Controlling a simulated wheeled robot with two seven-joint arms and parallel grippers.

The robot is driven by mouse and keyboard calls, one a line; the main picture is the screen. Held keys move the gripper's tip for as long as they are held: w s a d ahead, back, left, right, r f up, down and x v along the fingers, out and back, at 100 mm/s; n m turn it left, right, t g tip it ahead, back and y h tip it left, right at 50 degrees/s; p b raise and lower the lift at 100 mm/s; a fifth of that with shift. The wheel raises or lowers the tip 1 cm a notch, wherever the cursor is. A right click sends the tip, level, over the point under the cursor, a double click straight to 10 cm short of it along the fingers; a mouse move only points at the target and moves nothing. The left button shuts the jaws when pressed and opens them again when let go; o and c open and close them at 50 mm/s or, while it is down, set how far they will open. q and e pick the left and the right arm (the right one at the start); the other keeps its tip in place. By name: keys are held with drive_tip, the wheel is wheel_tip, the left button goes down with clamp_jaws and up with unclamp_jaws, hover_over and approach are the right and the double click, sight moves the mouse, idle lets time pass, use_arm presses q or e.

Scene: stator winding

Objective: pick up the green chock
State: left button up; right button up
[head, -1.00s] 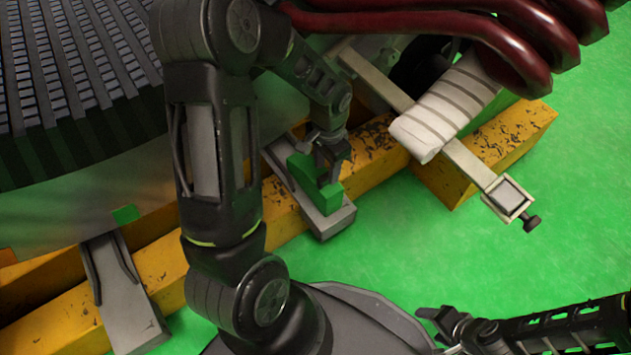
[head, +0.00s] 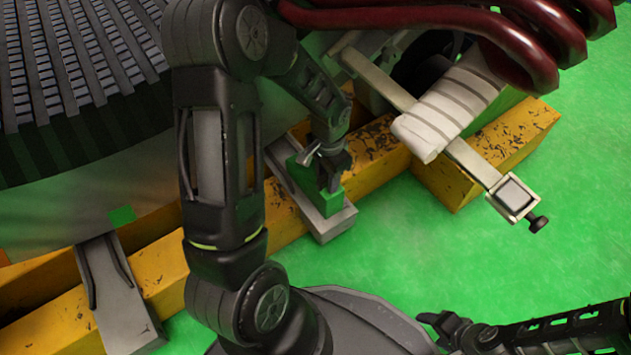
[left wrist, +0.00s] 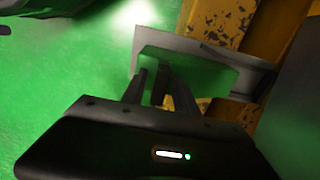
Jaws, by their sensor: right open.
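The green chock (head: 328,199) is a step-shaped block on a grey metal bracket (head: 337,221) at the middle of the head view. My left gripper (head: 330,180) reaches down onto it, with its fingers at the chock and partly covering it. In the left wrist view the chock (left wrist: 205,72) lies across the tips of the two fingers (left wrist: 155,78), which stand a little apart. I cannot tell whether they press on it. My right gripper (head: 437,319) is open and empty at the lower right, away from the chock.
The bracket rests on a yellow, worn beam (head: 285,215). A large stator (head: 75,80) stands at the left, and dark red tubes (head: 450,25) cross the top. A white wrapped part (head: 445,110) and a clamp end (head: 514,196) lie to the right. Green floor (head: 590,190) is free at right.

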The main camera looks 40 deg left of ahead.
use_arm(q)
clamp_jaws()
idle(0.3)
idle(0.5)
drive_tip(key=shift+r+p, duration=1.1)
drive_tip(key=shift+r, duration=0.65)
drive_tip(key=shift+d+r, duration=0.1)
drive_tip(key=s+d+p, duration=0.1)
drive_tip(key=s+d, duration=0.1)
drive_tip(key=d, duration=0.6)
drive_tip(key=s+d+p, duration=0.1)
drive_tip(key=s+d, duration=0.2)
drive_tip(key=d, duration=0.6)
drive_tip(key=shift+p, duration=0.3)
